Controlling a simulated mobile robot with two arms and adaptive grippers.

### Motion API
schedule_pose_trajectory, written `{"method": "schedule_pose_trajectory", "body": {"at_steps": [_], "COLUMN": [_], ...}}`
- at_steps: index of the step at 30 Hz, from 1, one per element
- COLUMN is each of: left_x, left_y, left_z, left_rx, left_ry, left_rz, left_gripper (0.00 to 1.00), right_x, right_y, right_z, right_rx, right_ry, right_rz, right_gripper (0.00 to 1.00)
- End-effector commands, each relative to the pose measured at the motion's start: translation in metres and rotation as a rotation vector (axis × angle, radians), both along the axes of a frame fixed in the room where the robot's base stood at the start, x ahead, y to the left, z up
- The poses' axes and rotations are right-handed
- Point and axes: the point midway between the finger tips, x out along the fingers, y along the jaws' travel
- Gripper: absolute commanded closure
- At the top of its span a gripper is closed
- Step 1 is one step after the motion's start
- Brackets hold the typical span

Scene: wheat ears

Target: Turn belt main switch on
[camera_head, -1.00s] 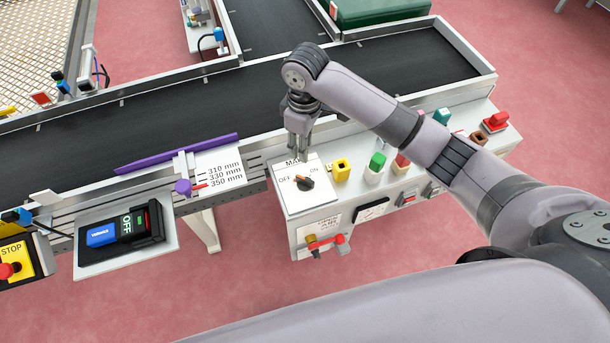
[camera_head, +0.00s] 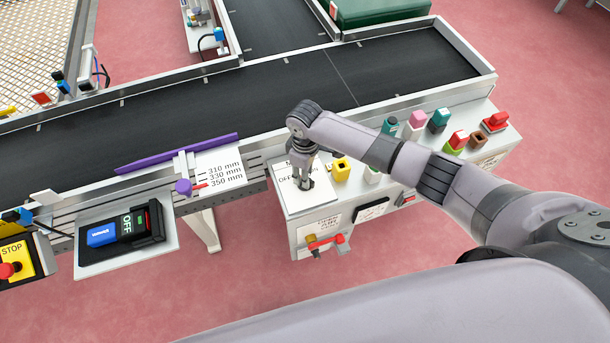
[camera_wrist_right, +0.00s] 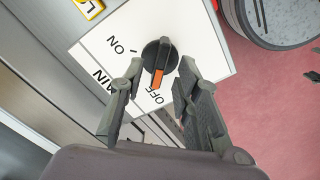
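The main switch is a black rotary knob (camera_wrist_right: 160,55) with an orange pointer on a white panel (camera_wrist_right: 85,45). The panel carries the printed words ON and OFF. In the right wrist view the orange pointer faces OFF. My right gripper (camera_head: 306,184) points down at the switch and hides most of the knob in the head view. In the right wrist view its two fingers (camera_wrist_right: 160,68) are apart, one on each side of the knob. I cannot tell whether they touch it. The black conveyor belt (camera_head: 260,95) runs behind the panel. My left gripper is out of view.
A yellow block (camera_head: 341,170) sits close right of the switch, with several coloured blocks farther right. A red-handled lever (camera_head: 325,241) is on the box front below. A blue and black unit reading OFF (camera_head: 120,229) and a red stop button (camera_head: 8,270) are at left.

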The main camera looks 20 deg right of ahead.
Motion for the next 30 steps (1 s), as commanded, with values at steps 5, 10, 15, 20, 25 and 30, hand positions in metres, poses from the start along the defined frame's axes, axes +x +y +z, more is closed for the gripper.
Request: {"method": "schedule_pose_trajectory", "body": {"at_steps": [5, 10, 15, 20, 25, 30], "left_x": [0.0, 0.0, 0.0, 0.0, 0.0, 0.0], "left_y": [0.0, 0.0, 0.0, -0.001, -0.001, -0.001], "left_z": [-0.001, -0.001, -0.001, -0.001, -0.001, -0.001], "left_rx": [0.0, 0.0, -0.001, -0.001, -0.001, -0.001], "left_ry": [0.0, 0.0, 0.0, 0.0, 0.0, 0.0], "left_rz": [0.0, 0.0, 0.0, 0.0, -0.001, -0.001], "left_gripper": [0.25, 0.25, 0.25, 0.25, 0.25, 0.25], "right_x": [0.0, 0.0, 0.0, 0.0, 0.0, 0.0], "right_y": [0.001, 0.0, 0.0, 0.0, 0.0, 0.0], "right_z": [-0.016, -0.02, -0.019, -0.019, -0.019, -0.019], "right_rx": [0.001, 0.001, 0.001, 0.001, 0.001, 0.001], "right_ry": [0.0, -0.001, -0.001, -0.001, -0.001, -0.001], "right_rz": [0.001, 0.001, 0.001, 0.001, 0.001, 0.001], "right_gripper": [0.7, 0.7, 0.71, 0.81, 0.93, 1.0]}}
